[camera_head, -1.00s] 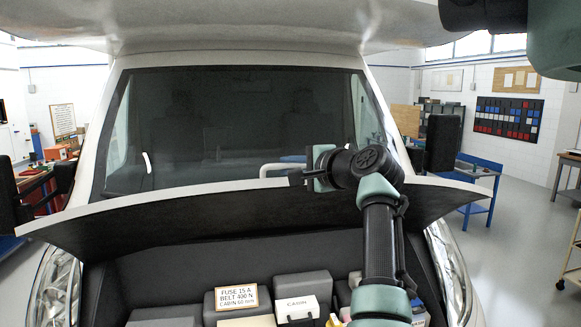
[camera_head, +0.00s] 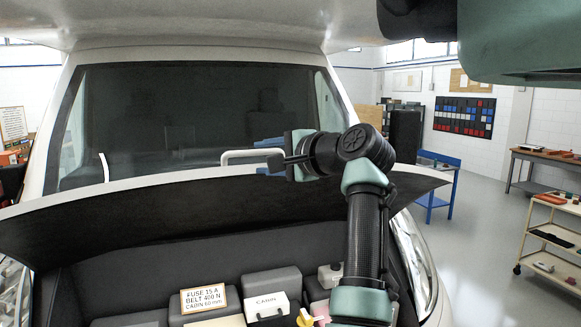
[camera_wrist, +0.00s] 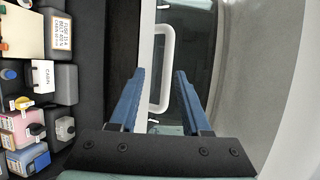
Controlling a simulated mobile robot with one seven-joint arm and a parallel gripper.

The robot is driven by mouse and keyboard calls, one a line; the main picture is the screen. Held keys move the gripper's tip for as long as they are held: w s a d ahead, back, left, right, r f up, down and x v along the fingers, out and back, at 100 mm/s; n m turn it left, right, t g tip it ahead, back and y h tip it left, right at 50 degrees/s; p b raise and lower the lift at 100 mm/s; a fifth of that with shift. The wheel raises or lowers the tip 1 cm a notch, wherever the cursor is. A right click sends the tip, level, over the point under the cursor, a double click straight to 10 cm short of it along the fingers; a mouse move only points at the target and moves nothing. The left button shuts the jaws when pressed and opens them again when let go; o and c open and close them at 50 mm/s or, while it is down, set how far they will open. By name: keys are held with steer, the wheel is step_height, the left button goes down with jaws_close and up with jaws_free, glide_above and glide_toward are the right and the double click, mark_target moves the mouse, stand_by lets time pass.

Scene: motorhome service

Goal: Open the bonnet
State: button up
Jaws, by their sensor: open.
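The bonnet (camera_head: 200,205) is raised, its dark underside toward me and its pale edge in front of the windscreen. A white loop handle (camera_head: 250,154) stands at that edge; it also shows in the wrist view (camera_wrist: 168,70). My gripper (camera_head: 272,164) is open at the right end of the handle in the head view. In the wrist view its two blue fingers (camera_wrist: 161,75) point toward the handle, which shows between and beyond them. Whether a finger touches the handle cannot be told.
The open engine bay holds a fuse and belt label (camera_head: 204,299), a white CABIN box (camera_head: 266,306) and a yellow cap (camera_head: 305,318). The windscreen (camera_head: 190,120) is close behind the bonnet edge. A blue table (camera_head: 434,190) and a trolley (camera_head: 548,238) stand right, with clear floor between.

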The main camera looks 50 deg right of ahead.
steer(key=b+v, duration=0.4)
steer(key=v, duration=0.5)
steer(key=shift+a+r, duration=0.15)
steer(key=shift+r, duration=0.2)
steer(key=shift+w, duration=0.2)
steer(key=w+a+f+n+t+h+b, duration=0.1)
steer(key=w+a+f+n+t+b, duration=0.25)
steer(key=a, duration=0.65)
steer(key=w+a+f+n+t+h+b, duration=0.1)
steer(key=w+a+n+b, duration=0.1)
steer(key=w+a+n, duration=0.6)
steer(key=s+a+n+t+y+b, duration=0.1)
steer(key=s+a+n+t+y, duration=0.1)
steer(key=s+a+n, duration=0.3)
steer(key=s+a+r+n+t+y+b, duration=0.1)
steer(key=s+a+n+t+y+b, duration=0.1)
steer(key=s+a, duration=1.1)
steer(key=a+n+t+y, duration=0.1)
steer(key=a+n+t, duration=0.1)
steer(key=a, duration=0.6)
steer(key=shift+s+a+r+n+t+b, duration=0.15)
steer(key=shift+a+r+n+t+b, duration=0.15)
steer(key=shift+t, duration=0.35)
